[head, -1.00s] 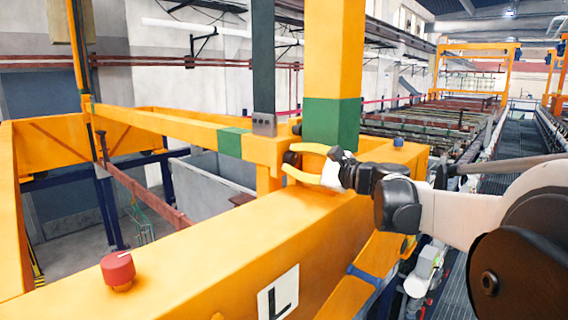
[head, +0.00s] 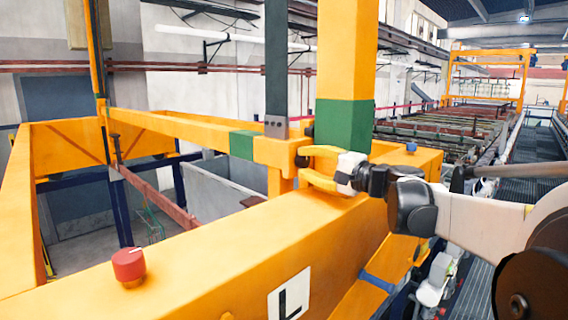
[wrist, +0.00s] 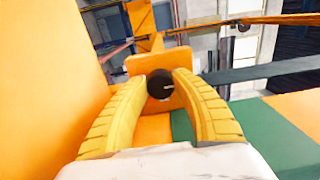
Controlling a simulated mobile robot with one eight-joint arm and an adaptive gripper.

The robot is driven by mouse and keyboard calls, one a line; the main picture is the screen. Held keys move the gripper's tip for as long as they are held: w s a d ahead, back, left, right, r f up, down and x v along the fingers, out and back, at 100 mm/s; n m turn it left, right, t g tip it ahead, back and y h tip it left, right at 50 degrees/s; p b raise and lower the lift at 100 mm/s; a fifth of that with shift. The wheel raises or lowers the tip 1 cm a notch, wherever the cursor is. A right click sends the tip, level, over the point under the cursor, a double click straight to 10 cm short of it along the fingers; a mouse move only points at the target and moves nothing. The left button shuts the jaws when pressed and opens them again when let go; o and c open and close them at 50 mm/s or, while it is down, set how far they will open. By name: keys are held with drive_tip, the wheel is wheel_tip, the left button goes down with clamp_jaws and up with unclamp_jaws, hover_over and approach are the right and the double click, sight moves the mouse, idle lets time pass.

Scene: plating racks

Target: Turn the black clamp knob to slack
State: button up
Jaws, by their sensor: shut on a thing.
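The black clamp knob (wrist: 160,84) is a round dark disc with a short white mark pointing right in the wrist view. It sits on the face of an orange block (wrist: 146,63). My gripper (wrist: 161,82) has its two yellow fingers shut on the knob, one on each side. In the head view my gripper (head: 303,166) reaches in from the right, beside the green-banded orange post, with its fingertips at the block at the end of the crossbeam. The knob is mostly hidden there.
A red knob (head: 128,265) stands on the near orange beam (head: 200,250), left of an "L" plate (head: 289,295). A blue knob (head: 411,147) is right of the orange post (head: 345,60). A grey upright (head: 277,70) rises behind my gripper.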

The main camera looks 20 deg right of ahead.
drive_tip(key=shift+r, duration=0.1)
idle(0.3)
drive_tip(key=o, duration=1.2)
drive_tip(key=shift+w, duration=0.1)
drive_tip(key=v, duration=1.2)
